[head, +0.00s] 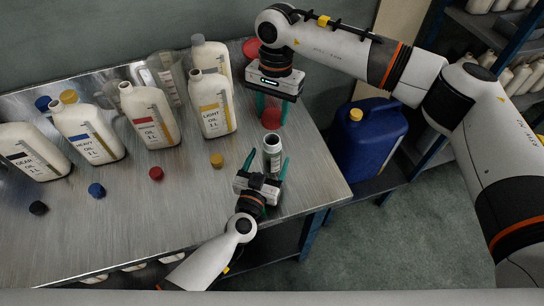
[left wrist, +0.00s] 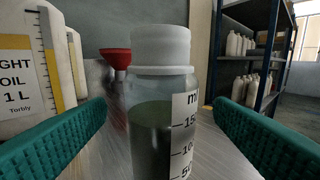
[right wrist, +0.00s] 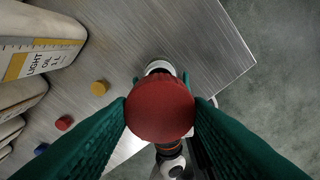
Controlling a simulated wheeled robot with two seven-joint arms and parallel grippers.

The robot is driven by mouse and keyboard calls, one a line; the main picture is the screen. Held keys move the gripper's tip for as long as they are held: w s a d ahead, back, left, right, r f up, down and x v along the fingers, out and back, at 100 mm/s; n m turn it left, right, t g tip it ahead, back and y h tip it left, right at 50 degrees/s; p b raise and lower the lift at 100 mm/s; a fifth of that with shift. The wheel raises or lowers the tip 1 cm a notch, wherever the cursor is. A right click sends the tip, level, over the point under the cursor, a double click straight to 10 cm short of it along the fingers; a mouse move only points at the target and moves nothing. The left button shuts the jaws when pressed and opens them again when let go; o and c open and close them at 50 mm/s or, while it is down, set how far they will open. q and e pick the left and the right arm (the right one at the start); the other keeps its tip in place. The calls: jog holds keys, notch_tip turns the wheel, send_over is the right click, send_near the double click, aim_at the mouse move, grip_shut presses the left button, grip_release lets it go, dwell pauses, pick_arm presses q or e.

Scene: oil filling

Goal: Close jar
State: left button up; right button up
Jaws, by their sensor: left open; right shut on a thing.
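The jar (head: 272,154) is clear, with dark liquid and a white top section. It stands upright near the table's right end and fills the middle of the left wrist view (left wrist: 162,115). My left gripper (head: 265,165) is open, with one finger on each side of the jar; gaps show beside it in the left wrist view. My right gripper (head: 272,108) is shut on a round red lid (right wrist: 160,109), held above and behind the jar in the head view. In the right wrist view the lid hides part of the jar.
Several oil bottles, including the light oil (head: 214,112), stand left of the jar. Loose yellow (head: 217,160), red (head: 156,173) and blue (head: 96,190) caps lie in front of them. A red funnel (left wrist: 116,58) stands behind. A blue canister (head: 368,140) is beyond the table's right edge.

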aim_at(271, 141)
pick_arm(q)
jog(key=shift+x, duration=1.4)
jog(key=c, duration=1.5)
pick_arm(e)
jog(key=shift+f, duration=2.45)
